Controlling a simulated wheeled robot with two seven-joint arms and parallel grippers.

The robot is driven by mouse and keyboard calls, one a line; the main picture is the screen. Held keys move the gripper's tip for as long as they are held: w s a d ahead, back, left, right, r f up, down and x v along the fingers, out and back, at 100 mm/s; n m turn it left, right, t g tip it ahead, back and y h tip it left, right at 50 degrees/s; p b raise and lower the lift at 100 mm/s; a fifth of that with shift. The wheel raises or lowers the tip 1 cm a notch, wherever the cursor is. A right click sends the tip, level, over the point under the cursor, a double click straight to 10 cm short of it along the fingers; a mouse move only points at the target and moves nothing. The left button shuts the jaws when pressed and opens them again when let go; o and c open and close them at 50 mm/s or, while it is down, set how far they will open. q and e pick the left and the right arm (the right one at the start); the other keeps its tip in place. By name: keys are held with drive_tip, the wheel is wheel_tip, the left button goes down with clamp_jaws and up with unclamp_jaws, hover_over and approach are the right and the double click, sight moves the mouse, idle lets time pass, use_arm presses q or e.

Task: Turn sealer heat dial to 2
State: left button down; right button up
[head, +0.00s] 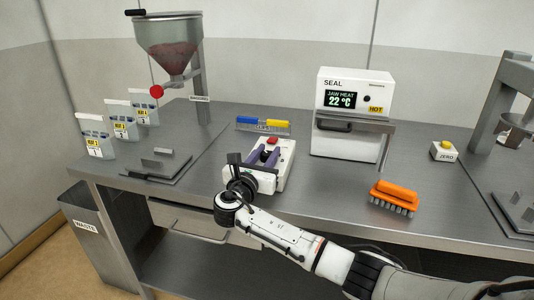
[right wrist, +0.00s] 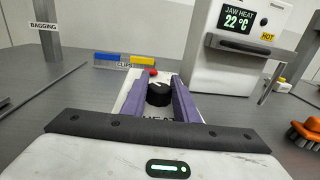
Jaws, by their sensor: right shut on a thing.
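The sealer heat control is a white box (head: 285,152) with a red button (head: 272,140) at its far end, on the steel bench near the middle of the head view. Its black heat dial (right wrist: 160,93) shows in the right wrist view, between the purple fingers of my right gripper (right wrist: 160,97). The gripper is shut on the dial, with a finger on each side. Part of the word HEAT shows below the dial; the scale numbers cannot be read. My left gripper is not in view.
The sealer (head: 350,115) reads JAW HEAT 22 °C, with a HOT label. A blue and yellow clips holder (head: 263,125) lies behind the box. An orange brush (head: 394,198) and ZERO button box (head: 444,151) are at right. A hopper (head: 168,45) and bags stand at left.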

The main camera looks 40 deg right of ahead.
idle(0.3)
drive_tip(key=o, duration=1.1)
drive_tip(key=shift+c, duration=0.2)
drive_tip(key=v, duration=1)
drive_tip(key=shift+a, duration=0.15)
drive_tip(key=shift+s+f, duration=0.1)
